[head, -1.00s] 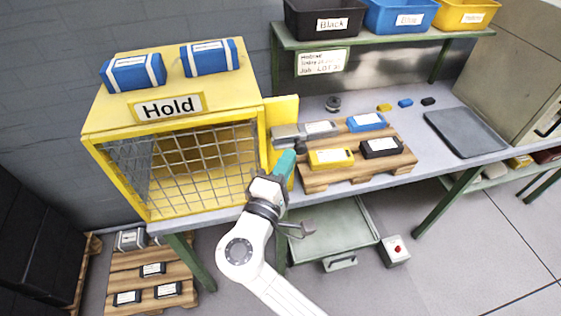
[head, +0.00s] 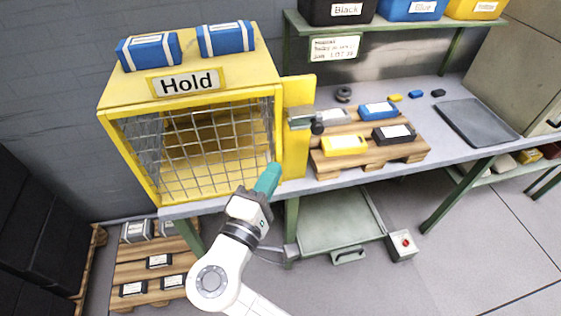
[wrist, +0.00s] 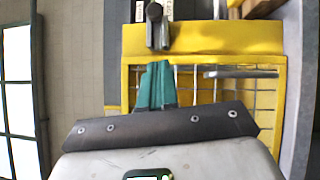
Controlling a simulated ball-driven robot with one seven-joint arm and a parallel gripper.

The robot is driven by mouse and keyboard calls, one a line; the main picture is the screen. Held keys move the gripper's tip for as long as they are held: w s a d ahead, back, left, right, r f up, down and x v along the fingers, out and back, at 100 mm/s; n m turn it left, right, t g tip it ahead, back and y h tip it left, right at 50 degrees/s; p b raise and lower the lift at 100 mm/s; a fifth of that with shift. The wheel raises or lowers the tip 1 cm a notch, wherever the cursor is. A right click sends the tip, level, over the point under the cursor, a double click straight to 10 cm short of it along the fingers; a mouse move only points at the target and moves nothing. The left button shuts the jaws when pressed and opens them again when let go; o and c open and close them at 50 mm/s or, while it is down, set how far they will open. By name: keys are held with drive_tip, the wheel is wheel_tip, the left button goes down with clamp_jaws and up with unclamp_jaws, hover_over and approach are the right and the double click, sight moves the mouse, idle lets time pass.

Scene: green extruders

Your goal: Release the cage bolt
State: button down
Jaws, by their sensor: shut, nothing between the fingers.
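The yellow cage (head: 190,88) marked "Hold" stands on the bench, with a mesh front (head: 205,150). At its right edge a yellow plate (head: 297,155) carries the grey cage bolt (head: 301,123) with a dark round knob (head: 317,128). My gripper (head: 274,168) has teal fingers, shut and empty, in front of the cage's lower right corner, below and left of the knob. In the wrist view the teal fingers (wrist: 157,72) point toward the dark bolt knob (wrist: 154,12), with a gap between them.
A wooden board (head: 400,155) with yellow, black, blue and grey cartridges lies right of the bolt. Two blue packs (head: 226,38) lie on the cage. A shelf of bins (head: 410,10) is above. A grey tray (head: 478,122) lies at right. A red-button box (head: 402,245) is below.

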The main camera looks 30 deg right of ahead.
drive_tip(key=shift+v, duration=1.5)
drive_tip(key=s+d+f+m+g+y, duration=0.2)
drive_tip(key=s+d+f+g+y, duration=0.15)
drive_tip(key=d+f, duration=0.35)
drive_tip(key=s+d+f+m+g+y, duration=0.2)
drive_tip(key=s+d+f+m+g, duration=0.15)
drive_tip(key=d+f, duration=0.35)
drive_tip(key=s+a+f+m+g+y, duration=0.1)
drive_tip(key=s+f+y, duration=0.3)
drive_tip(key=s, duration=0.3)
drive_tip(key=s+a+f+m+g+y, duration=0.1)
drive_tip(key=s+f+m+g+y, duration=0.1)
drive_tip(key=s+f+y, duration=0.2)
drive_tip(key=s+y, duration=0.2)
drive_tip(key=s, duration=0.2)
drive_tip(key=shift+s+f, duration=0.2)
drive_tip(key=shift+f, duration=0.05)
